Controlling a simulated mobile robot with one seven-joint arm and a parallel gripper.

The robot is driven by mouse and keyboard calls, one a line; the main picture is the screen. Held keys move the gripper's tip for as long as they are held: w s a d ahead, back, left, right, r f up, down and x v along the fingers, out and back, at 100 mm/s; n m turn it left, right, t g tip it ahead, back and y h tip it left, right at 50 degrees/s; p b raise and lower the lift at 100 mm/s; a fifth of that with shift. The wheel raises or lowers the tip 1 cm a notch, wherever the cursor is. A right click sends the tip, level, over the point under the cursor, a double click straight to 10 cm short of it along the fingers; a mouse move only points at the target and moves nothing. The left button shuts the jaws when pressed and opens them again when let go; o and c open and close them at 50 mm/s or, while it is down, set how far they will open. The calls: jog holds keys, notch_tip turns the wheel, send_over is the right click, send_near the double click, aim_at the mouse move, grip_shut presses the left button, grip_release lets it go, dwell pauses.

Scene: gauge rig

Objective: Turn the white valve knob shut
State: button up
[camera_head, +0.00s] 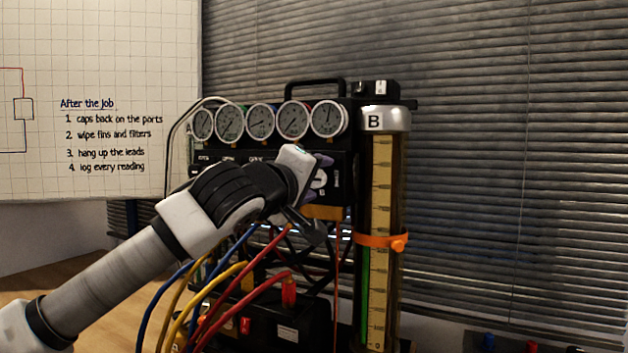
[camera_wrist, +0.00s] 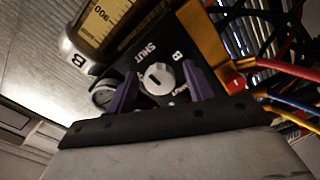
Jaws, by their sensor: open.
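The white valve knob (camera_wrist: 158,78) sits on a black panel in the wrist view, with the word SHUT and a letter B printed beside it and another label partly covered by a finger. In the head view the knob (camera_head: 319,180) is partly hidden by my gripper. My gripper (camera_wrist: 161,85) is open, its two purple fingers on either side of the knob. I cannot tell whether they touch it. In the head view my gripper (camera_head: 317,179) is at the panel's right end. Which way the knob points is not clear.
A glass column (camera_head: 381,230) marked B, with an orange clamp (camera_head: 382,241), stands just right of the knob. Several round gauges (camera_head: 260,122) line the rig above. Blue, yellow and red hoses (camera_head: 238,310) loop below my arm. A whiteboard (camera_head: 100,60) hangs left.

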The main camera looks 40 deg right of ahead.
jog(key=b+v, duration=0.2)
jog(key=v, duration=1.1)
jog(key=shift+s+a, duration=0.2)
jog(key=shift+a, duration=0.1)
